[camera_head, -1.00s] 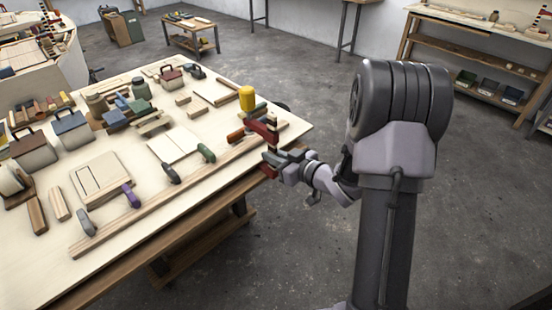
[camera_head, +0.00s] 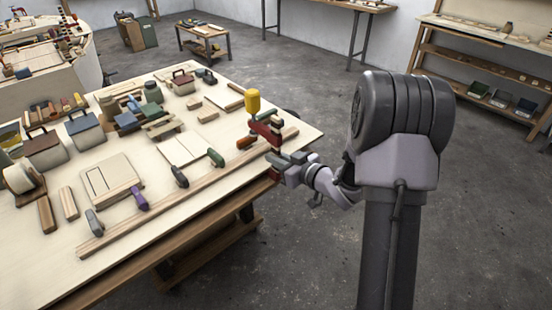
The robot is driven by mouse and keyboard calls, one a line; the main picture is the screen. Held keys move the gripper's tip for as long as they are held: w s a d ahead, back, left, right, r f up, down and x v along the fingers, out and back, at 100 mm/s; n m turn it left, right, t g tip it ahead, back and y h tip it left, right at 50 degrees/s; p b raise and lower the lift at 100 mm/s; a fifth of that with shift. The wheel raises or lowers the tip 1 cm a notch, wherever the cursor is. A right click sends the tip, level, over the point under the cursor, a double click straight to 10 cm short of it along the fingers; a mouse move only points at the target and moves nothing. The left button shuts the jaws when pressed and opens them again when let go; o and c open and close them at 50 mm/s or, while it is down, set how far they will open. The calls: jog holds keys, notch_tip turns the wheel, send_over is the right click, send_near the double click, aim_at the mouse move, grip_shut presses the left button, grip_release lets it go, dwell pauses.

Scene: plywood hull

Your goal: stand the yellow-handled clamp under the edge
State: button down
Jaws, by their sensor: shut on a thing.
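The yellow-handled clamp has a yellow handle (camera_head: 252,102) pointing up and a red body (camera_head: 265,130) below it. My gripper (camera_head: 275,160) is shut on the clamp's lower part, at the right end of the workbench (camera_head: 165,238), near its corner. The clamp looks roughly upright, handle uppermost. Its lower end is partly hidden by the jaws, and I cannot tell whether it touches the bench or the long wooden strip (camera_head: 180,207) along the front edge.
Boxes, jars and wood blocks crowd the bench's back and left. Open floor (camera_head: 390,60) lies beyond the bench's right end.

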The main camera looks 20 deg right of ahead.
jog(key=c, duration=1.4)
grip_release()
